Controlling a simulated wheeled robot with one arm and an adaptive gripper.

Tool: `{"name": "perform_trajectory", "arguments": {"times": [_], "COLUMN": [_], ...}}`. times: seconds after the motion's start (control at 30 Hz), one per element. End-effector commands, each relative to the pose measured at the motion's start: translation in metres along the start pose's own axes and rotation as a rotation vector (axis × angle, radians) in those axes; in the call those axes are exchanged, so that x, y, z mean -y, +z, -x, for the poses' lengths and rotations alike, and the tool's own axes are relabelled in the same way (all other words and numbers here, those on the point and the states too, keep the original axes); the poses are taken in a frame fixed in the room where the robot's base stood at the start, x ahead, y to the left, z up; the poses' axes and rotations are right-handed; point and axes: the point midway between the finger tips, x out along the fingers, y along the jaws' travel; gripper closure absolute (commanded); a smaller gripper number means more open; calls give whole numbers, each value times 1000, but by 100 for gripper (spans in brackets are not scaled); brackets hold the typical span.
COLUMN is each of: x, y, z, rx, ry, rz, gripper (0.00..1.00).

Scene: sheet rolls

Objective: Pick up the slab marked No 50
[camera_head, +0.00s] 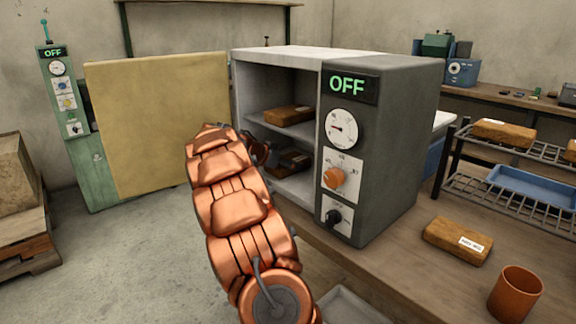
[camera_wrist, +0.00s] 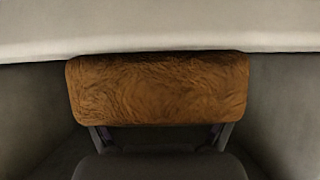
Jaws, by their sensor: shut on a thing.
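My gripper (camera_wrist: 160,132) is shut on a brown, rough-grained slab (camera_wrist: 158,88), which lies across the fingers in the wrist view. No label shows on its visible face, so its number cannot be read. In the head view my arm reaches into the lower part of the open grey cabinet (camera_head: 380,150); the gripper there is mostly hidden behind my arm and in shadow. Another slab (camera_head: 288,115) lies on the cabinet's upper shelf. A slab (camera_head: 455,238) with a white label lies on the bench, its print too small to read.
The cabinet's front panel reads OFF, and its yellowish door (camera_head: 155,120) stands open at the left. A wire rack (camera_head: 470,190) at the right holds a slab (camera_head: 503,132) and a blue tray (camera_head: 535,185). A brown cup (camera_head: 515,293) stands at the bench front.

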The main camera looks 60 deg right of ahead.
Motion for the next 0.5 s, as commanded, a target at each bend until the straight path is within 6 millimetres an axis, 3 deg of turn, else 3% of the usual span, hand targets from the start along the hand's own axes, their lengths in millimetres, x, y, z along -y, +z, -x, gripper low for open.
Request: {"name": "perform_trajectory", "arguments": {"times": [0.1, 0.5], "x": [0, 0], "y": [1, -8], "z": [0, 5], "rx": [1, 0], "ry": [1, -1], "rz": [0, -2], "gripper": [66, 66]}}
